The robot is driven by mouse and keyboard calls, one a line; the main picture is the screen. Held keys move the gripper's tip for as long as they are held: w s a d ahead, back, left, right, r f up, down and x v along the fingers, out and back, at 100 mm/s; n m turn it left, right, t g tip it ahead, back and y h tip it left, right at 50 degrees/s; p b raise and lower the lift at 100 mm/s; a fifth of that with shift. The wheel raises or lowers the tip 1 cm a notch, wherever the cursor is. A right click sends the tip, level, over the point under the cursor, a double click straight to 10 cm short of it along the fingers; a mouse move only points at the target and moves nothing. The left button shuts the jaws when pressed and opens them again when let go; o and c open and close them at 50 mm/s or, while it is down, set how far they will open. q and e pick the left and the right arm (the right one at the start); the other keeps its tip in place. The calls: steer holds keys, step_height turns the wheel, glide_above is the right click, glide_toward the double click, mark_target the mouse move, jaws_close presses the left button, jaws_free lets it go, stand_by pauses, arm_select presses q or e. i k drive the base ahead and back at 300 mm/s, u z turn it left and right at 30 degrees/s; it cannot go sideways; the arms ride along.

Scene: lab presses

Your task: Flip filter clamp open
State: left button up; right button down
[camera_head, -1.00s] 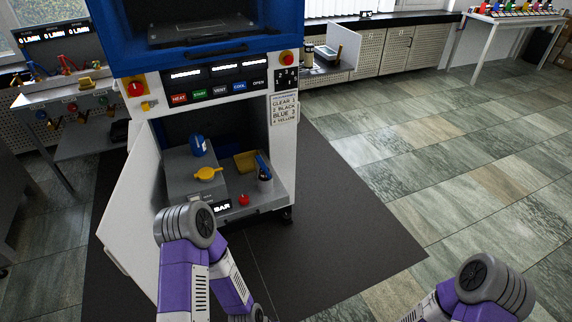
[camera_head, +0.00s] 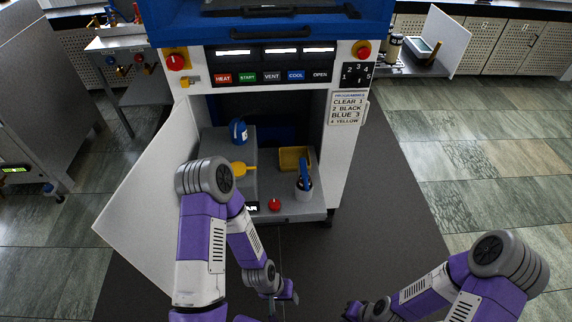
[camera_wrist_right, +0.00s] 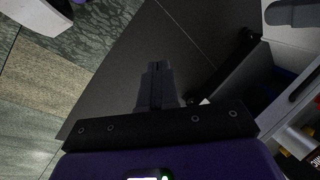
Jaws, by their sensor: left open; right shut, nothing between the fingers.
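In the head view, a small grey cylinder with a blue lever (camera_head: 304,172) stands at the right of the open lower bay. It looks like the filter with its clamp; whether the clamp is open I cannot tell. My left gripper (camera_head: 284,293) is open, low in front of the bay and apart from it. My right gripper (camera_head: 354,309) is at the lower middle of the head view, well away from the cylinder. In the right wrist view its fingers (camera_wrist_right: 157,84) are together with nothing between them, above the dark mat.
The bay also holds a yellow lever (camera_head: 241,168), a blue knob (camera_head: 239,131), a yellow tray (camera_head: 294,158) and a red button (camera_head: 274,205). A white door (camera_head: 150,190) stands swung open at left. Dark mat (camera_head: 390,210) lies clear in front and right.

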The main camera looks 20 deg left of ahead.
mark_target(303, 167)
steer(key=u, duration=0.4)
steer(key=i, duration=0.35)
steer(key=u, duration=0.3)
